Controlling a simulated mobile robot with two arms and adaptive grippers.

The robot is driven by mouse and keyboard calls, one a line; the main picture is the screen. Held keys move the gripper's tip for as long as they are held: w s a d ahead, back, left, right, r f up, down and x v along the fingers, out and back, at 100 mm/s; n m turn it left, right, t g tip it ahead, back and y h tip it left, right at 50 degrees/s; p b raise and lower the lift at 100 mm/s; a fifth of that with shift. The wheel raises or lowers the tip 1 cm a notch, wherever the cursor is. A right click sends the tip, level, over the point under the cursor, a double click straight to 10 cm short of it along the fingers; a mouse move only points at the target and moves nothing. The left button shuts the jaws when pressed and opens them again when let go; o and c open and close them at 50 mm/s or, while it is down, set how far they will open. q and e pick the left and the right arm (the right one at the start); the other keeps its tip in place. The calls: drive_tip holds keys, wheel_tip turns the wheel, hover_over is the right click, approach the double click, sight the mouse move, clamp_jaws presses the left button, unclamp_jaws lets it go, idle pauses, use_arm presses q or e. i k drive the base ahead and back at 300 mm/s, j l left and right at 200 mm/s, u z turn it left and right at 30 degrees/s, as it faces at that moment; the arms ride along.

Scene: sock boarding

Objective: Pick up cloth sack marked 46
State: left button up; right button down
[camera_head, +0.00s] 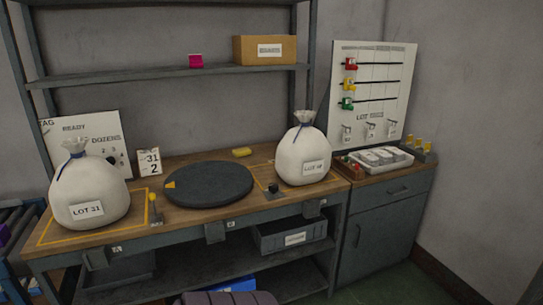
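A white cloth sack (300,148) with a tied neck stands upright at the right end of the workbench. Its label starts with LOT; the small number looks like 46 or 48. A second tied white sack (88,182), labelled LOT 31, stands on the left end inside a yellow outline. Neither gripper shows in the head view.
A dark round turntable (208,184) lies between the sacks on the wooden bench (180,215). A yellow-knobbed lever (152,202) and a black knob (272,188) stand near the front edge. A cabinet (385,215) with trays on top adjoins the right side.

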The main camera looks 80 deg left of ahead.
sight(303, 157)
drive_tip(key=u, duration=2.2)
drive_tip(key=i+j, duration=0.25)
drive_tip(key=i, duration=0.15)
drive_tip(key=i+j+u, duration=0.1)
drive_tip(key=i+j, duration=0.2)
drive_tip(key=i, duration=0.15)
drive_tip(key=i+j, duration=0.25)
drive_tip(key=i, duration=0.15)
drive_tip(key=u, duration=0.05)
